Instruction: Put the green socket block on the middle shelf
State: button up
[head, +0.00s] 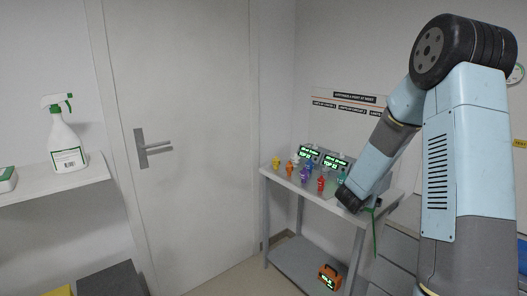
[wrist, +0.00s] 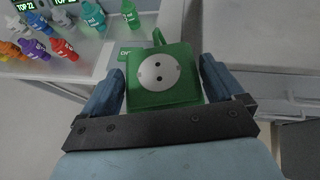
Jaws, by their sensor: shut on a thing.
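The green socket block (wrist: 160,97), with a round white two-hole socket face, sits between the two blue fingers of my gripper (wrist: 161,70) in the wrist view. My gripper is shut on it. In the head view my gripper (head: 352,198) is at the right front of the grey table, and the block is mostly hidden behind the arm. A thin green cord (head: 374,232) hangs down there. At the left, a white shelf (head: 85,178) holds a spray bottle. Surfaces show below it, but I cannot tell which is the middle shelf.
The grey table (head: 330,202) carries several coloured bottles (head: 304,174) and two lit displays (head: 335,165). An orange device (head: 329,277) stands on its lower level. The spray bottle (head: 63,140) stands on the left shelf. A closed door (head: 190,130) lies between.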

jog(key=w+a+n+t+y, duration=0.2)
jog(key=w+a+n+y, duration=0.1)
jog(key=a, duration=1)
jog(key=shift+a+f+n+y, duration=0.2)
jog(key=shift+a+n+y, duration=0.2)
jog(key=shift+n+y, duration=0.15)
jog(key=shift+w, duration=0.1)
